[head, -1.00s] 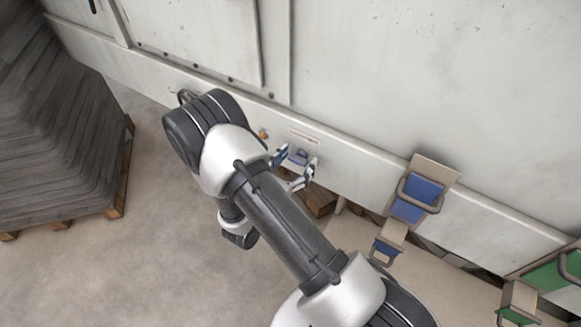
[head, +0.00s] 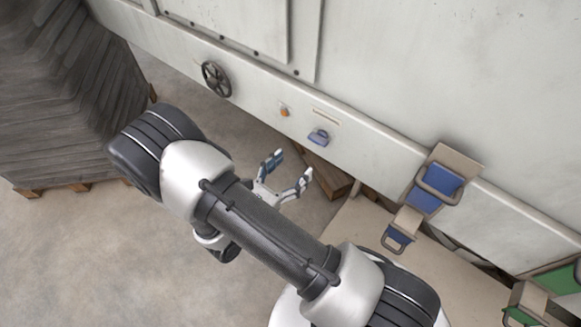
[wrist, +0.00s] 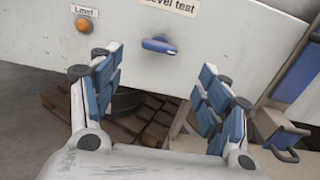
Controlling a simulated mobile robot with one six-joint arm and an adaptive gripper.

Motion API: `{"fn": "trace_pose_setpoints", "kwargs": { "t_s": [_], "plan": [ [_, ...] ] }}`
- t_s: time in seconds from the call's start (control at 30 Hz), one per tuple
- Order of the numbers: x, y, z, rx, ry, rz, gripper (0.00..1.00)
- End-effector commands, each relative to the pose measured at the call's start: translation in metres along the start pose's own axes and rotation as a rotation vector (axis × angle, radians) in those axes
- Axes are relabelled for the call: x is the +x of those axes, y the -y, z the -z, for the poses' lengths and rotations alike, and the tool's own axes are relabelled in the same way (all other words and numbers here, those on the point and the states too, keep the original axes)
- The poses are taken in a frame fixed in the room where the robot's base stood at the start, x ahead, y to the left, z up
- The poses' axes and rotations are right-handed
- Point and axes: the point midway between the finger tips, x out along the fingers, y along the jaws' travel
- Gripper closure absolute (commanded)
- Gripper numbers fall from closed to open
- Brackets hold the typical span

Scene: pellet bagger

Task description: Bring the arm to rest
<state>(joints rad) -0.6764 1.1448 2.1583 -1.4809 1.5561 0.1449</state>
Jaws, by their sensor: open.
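My gripper (head: 290,172) is open and empty in the head view, held in free space a little in front of the white machine panel. Its two blue-padded fingers stand wide apart in the wrist view (wrist: 162,88), with nothing between them. Beyond the fingertips, a blue handle (wrist: 158,46) sits on the panel under a label reading "level test"; it also shows in the head view (head: 319,137). The gripper is apart from this handle. My arm reaches from the lower right up to the left, then back toward the panel.
An orange lamp (wrist: 84,25) labelled "Level" and a black handwheel (head: 216,79) are on the panel. A wooden pallet (head: 327,175) lies below. Blue-fronted bins or brackets with handles (head: 437,188) stand at right, green ones (head: 553,282) farther right. Stacked grey sheets or bags (head: 60,100) stand at left.

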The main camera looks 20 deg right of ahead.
Motion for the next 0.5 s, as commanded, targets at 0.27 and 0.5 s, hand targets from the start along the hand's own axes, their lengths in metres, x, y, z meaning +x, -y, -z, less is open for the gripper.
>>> {"fn": "trace_pose_setpoints", "kwargs": {
  "t_s": [0.27, 0.5],
  "plan": [
    [0.000, 0.000, 0.000, 0.000, 0.000, 0.000, 0.30],
    [0.010, 0.013, -0.026, 0.079, -0.030, 0.113, 0.30]
  ]
}}
